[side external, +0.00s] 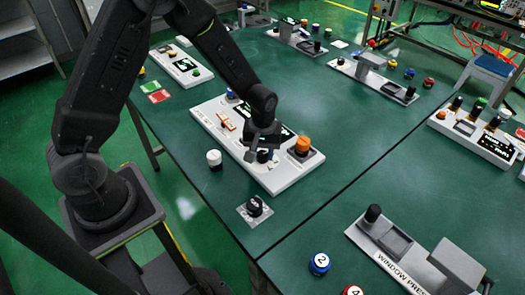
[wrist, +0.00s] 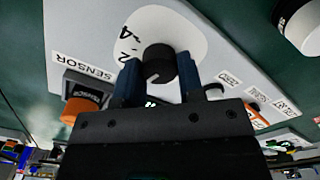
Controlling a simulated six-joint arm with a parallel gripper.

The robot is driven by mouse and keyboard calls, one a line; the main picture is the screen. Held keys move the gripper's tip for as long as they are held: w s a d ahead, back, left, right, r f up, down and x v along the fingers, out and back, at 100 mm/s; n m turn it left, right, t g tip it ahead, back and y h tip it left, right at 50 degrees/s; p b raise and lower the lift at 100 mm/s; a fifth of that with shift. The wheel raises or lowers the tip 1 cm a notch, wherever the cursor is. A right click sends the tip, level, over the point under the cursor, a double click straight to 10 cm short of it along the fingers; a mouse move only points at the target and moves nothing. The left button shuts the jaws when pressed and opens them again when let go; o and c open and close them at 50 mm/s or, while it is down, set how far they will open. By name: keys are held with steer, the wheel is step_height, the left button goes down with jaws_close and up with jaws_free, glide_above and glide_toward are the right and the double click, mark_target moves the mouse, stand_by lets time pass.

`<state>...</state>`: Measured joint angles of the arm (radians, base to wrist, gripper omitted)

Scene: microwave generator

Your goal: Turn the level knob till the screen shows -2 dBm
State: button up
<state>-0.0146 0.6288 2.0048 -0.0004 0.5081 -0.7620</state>
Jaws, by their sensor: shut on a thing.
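A white generator panel (side external: 274,184) lies on the green table. My gripper (side external: 263,149) reaches down over its middle. In the wrist view, a black knob (wrist: 158,60) on a white dial (wrist: 190,38) stands between the dark blue fingers of my gripper (wrist: 160,78), which is shut on it. The dial carries printed marks, partly readable as 2 and 4. The screen is largely hidden behind my gripper.
An orange knob (side external: 302,145) stands at the panel's right end, near a SENSOR label (wrist: 86,61). A white-topped cylinder (side external: 214,158) and a black knob on a plate (side external: 254,207) sit on the table in front. Other panels stand behind and to the right.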

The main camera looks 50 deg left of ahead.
mark_target(263, 154)
steer(key=m, duration=0.6)
steer(key=shift+m, duration=0.3)
steer(key=m, duration=0.5)
steer(key=shift+d, duration=0.15)
steer(key=shift+m, duration=0.3)
steer(key=o, duration=0.9)
step_height(263, 154, up, 14)
steer(key=shift+f, duration=0.1)
